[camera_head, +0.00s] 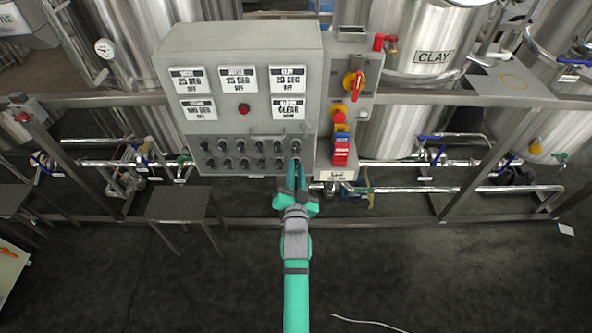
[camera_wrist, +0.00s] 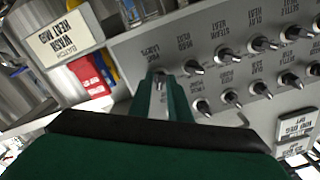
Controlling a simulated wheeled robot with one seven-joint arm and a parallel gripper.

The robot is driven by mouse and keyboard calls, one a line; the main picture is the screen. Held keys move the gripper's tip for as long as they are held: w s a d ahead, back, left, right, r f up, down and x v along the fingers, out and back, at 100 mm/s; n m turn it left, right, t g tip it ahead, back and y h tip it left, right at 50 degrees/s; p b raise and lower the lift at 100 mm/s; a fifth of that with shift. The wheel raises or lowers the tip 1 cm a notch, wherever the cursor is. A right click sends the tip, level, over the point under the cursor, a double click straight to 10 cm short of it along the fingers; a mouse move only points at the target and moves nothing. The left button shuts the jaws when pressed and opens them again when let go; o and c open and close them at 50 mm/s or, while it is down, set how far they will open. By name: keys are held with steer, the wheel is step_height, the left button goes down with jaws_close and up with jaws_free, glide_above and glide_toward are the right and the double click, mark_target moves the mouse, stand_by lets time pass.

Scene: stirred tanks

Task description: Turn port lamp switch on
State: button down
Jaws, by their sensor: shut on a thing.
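The grey control panel (camera_head: 261,155) carries two rows of dark toggle switches below its display cards. The port lamp switch (camera_head: 296,147) is at the right end of the upper row. In the wrist view the port lamp switch (camera_wrist: 160,75) sits under its label, between my green fingers, which partly hide it. My gripper (camera_head: 296,166) reaches up to the panel and is shut on this switch; its fingers also show in the wrist view (camera_wrist: 161,86). I cannot tell the lever's exact position.
Other toggles (camera_wrist: 226,54) stand close beside my fingers. Right of the panel is a narrow box with a red rotary handle (camera_head: 354,84) and red and blue tags (camera_head: 341,150). Steel tanks (camera_head: 425,40) and pipes lie behind. A low metal stool (camera_head: 178,204) stands left; the floor in front is mostly clear.

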steer(key=shift+f, duration=0.1)
stand_by(0.5)
steer(key=c, duration=1.9)
jaws_free()
steer(key=shift+o, duration=0.2)
steer(key=s, duration=1.1)
steer(key=s+f+n+g, duration=0.1)
steer(key=s+f, duration=0.2)
steer(key=s, duration=0.7)
steer(key=s+f+n, duration=0.1)
steer(key=s+f, duration=0.2)
steer(key=s, duration=0.6)
steer(key=s+r+n, duration=0.2)
steer(key=s, duration=0.7)
steer(key=s+r+n+g, duration=0.1)
steer(key=s+r, duration=0.1)
steer(key=s, duration=0.7)
steer(key=shift+r+n+g, duration=0.25)
steer(key=shift+n+g, duration=0.05)
steer(key=shift+n, duration=0.1)
